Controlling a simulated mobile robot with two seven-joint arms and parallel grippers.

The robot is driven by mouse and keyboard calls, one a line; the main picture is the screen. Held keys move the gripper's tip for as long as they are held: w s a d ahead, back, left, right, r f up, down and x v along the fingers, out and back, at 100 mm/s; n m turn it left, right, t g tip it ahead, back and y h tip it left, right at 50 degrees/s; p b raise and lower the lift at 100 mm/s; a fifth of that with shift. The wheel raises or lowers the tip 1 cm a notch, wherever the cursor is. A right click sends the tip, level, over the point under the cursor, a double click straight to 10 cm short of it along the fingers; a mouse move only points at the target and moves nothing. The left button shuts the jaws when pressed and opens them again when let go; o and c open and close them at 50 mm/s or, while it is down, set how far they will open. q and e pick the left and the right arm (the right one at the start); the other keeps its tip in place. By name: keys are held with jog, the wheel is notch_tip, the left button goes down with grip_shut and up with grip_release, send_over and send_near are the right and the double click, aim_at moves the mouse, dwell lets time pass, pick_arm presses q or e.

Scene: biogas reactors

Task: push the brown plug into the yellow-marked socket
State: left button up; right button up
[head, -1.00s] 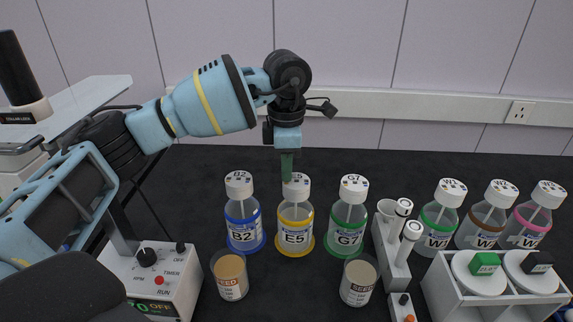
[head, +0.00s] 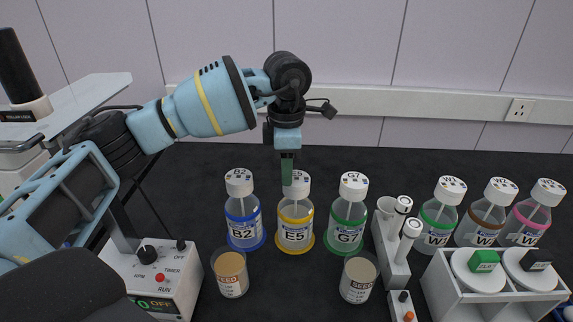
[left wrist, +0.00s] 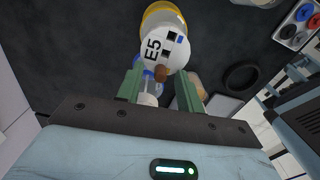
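The bottle E5 (head: 295,222) with a yellow ring stands upright in the middle of the row. Its white cap (left wrist: 165,45) shows the E5 label in the left wrist view. A small brown plug (left wrist: 161,73) shows at the cap's near edge; how deep it sits is unclear. My left gripper (head: 287,184) points down at the cap of E5, its green fingertips very close to it. In the left wrist view the left gripper (left wrist: 160,86) is open, with the brown plug in the gap between its fingers, apart from both. My right gripper is not in view.
Blue-ringed B2 (head: 243,220) and green-ringed G7 (head: 347,222) stand close on either side. Two seed jars (head: 230,273) (head: 358,278) stand in front. A timer box (head: 158,278) is at left; a white rack (head: 485,298) and several W bottles are at right.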

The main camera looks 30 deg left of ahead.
pick_arm(q)
jog(key=shift+r, duration=0.1)
jog(key=shift+r, duration=0.3)
notch_tip(320, 180, up, 6)
jog(key=shift+r, duration=0.55)
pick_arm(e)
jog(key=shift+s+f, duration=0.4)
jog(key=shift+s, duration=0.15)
pick_arm(q)
notch_tip(320, 180, up, 6)
jog(key=p, duration=0.2)
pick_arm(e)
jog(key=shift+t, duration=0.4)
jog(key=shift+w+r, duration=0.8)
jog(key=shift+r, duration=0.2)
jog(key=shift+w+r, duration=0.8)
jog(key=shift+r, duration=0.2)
